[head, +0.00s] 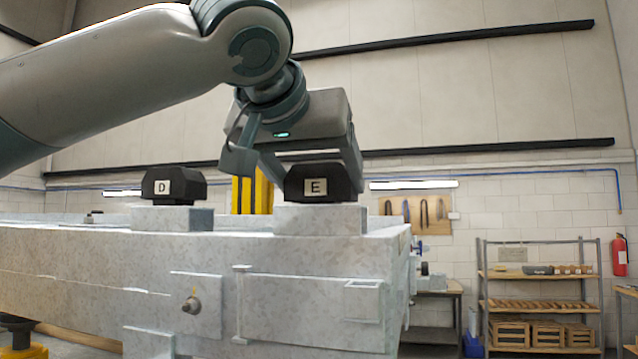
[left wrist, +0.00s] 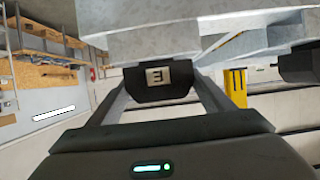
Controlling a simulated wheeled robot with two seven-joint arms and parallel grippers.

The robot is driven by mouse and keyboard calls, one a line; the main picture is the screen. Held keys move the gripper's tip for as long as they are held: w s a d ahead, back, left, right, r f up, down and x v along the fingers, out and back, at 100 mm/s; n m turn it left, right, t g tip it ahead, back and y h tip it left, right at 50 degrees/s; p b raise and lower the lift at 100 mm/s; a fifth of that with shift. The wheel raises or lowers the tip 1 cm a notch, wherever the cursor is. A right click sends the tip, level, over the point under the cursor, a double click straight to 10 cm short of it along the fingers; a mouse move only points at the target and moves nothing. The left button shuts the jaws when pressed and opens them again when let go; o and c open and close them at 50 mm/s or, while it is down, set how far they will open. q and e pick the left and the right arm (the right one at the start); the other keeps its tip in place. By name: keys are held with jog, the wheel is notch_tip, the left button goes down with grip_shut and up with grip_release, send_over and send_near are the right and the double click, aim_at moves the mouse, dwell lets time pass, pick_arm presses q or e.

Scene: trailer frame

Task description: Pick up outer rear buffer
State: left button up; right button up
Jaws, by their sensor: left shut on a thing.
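The black buffer marked E (head: 318,188) is at the right end of the grey trailer frame (head: 300,254), over a raised grey block (head: 320,219). My left gripper (head: 312,178) comes down from above and is shut on this buffer, with a finger on each side. In the left wrist view the buffer E (left wrist: 160,88) sits between the two fingers, close against the grey block; I cannot tell whether they touch. A second black buffer marked D (head: 173,185) rests on its own block to the left. My right gripper is not in view.
A yellow post (head: 252,192) stands behind the frame between the two buffers. A shelf rack (head: 540,275) with wooden crates stands at the right, with a red fire extinguisher (head: 619,255) beyond it. A workbench (head: 437,292) is behind the frame's right end.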

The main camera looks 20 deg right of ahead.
aim_at(323, 163)
pick_arm(q)
jog(key=shift+r+b, duration=0.3)
jog(key=shift+r, duration=0.2)
jog(key=r, duration=0.1)
jog(key=r+b, duration=0.1)
jog(key=shift+s+d+r, duration=0.25)
jog(key=shift+s+r, duration=0.15)
jog(key=s+d+r+b, duration=0.2)
jog(key=s+d+r, duration=0.3)
jog(key=s, duration=0.4)
jog(key=shift+s+r, duration=0.3)
jog(key=shift+r, duration=0.6)
